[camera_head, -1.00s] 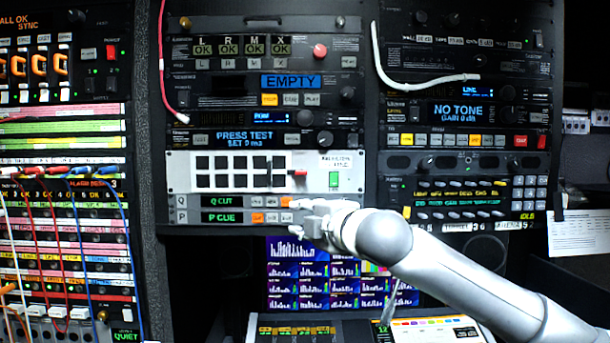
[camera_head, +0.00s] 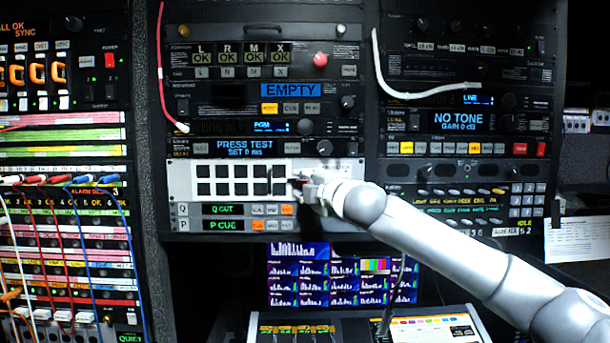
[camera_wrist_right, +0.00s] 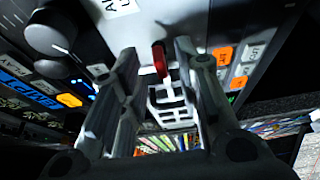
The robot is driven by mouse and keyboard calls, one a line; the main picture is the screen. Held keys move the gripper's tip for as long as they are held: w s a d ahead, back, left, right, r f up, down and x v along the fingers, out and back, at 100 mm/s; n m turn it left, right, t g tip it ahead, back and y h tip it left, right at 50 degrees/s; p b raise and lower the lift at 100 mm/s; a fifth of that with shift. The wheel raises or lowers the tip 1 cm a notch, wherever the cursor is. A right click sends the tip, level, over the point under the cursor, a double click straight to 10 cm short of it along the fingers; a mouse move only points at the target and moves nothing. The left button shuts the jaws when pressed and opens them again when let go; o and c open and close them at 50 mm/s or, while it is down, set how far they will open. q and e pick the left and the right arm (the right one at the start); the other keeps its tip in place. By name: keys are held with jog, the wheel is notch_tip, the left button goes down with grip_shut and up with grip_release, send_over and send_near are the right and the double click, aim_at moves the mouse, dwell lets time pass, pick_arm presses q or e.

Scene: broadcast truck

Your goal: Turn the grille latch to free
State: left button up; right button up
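The grille (camera_head: 240,180) is a block of black square openings in a white rack panel in the head view. The latch is a small red lever (camera_wrist_right: 159,60) at the grille's edge in the right wrist view. In the head view my right gripper covers most or all of it. My right gripper (camera_head: 302,188) is at the right end of the grille. In the wrist view its two fingers (camera_wrist_right: 157,54) are apart, one on each side of the red lever, with gaps visible. Whether either finger touches it, I cannot tell. My left gripper is not in view.
Below the grille is a strip of lit buttons labelled Q CUT and P CUE (camera_head: 223,225). Above is a unit reading PRESS TEST (camera_head: 245,147) with a knob (camera_head: 325,148). A red cable (camera_head: 161,80) and a white cable (camera_head: 385,75) hang on the racks above.

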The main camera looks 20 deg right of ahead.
jog(key=shift+w, duration=0.65)
jog(key=shift+c, duration=0.3)
grip_shut()
jog(key=shift+f, duration=0.1)
jog(key=shift+w+a+f+m+t+h+b, duration=0.15)
jog(key=shift+m+t+h+b, duration=0.7)
jog(key=shift+m+b, duration=2.25)
jog(key=shift+s+a+f+m+t+h+b, duration=0.15)
jog(key=shift+m+t+h+b, duration=0.35)
jog(key=shift+m+h+b, duration=1.7)
jog(key=shift+w+a+f+m+t+h+b, duration=0.2)
jog(key=shift+m+t+b, duration=0.45)
jog(key=shift+m+b, duration=3.35)
jog(key=shift+s+d+m+p, duration=0.1)
jog(key=shift+m+p, duration=0.45)
jog(key=shift+m, duration=0.35)
